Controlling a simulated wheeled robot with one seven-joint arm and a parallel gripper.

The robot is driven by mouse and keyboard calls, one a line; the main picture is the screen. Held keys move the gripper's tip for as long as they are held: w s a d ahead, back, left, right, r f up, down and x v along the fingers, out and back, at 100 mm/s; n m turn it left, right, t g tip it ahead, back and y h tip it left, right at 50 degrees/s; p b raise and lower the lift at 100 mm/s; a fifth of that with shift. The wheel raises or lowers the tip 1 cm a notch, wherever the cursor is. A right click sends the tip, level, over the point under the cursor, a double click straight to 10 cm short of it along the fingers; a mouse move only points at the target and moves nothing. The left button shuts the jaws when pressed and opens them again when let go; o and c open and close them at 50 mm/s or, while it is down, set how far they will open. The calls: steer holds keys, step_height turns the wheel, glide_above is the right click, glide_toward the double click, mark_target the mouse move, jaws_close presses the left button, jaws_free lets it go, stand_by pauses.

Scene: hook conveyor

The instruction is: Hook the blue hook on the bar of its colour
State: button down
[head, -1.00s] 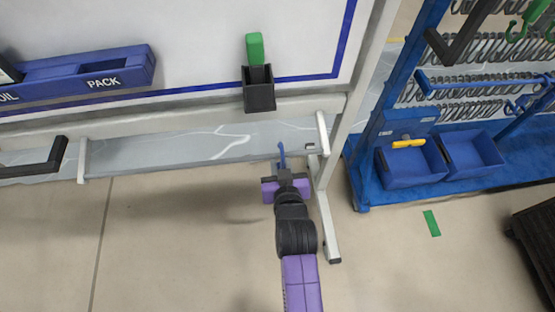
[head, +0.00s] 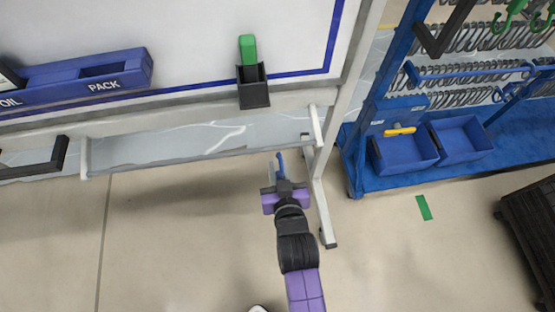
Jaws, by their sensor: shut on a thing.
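My gripper (head: 282,186) is near the middle of the head view, over the floor just in front of the whiteboard stand. The rest of the hook is hidden by the gripper. A blue bar (head: 468,73) runs across the rack at the upper right, well away from my gripper.
The whiteboard's white leg (head: 318,190) stands close right of my gripper. Its lower shelf (head: 190,143) is behind. The blue rack (head: 363,165) holds two blue bins (head: 405,152). A black crate (head: 527,235) sits at right.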

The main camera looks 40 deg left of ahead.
steer(key=s+d+p, duration=0.3)
steer(key=s+d, duration=0.2)
steer(key=d, duration=0.1)
steer(key=shift+s+d+p, duration=0.3)
steer(key=shift+s+d, duration=0.1)
stand_by(0.6)
stand_by(0.9)
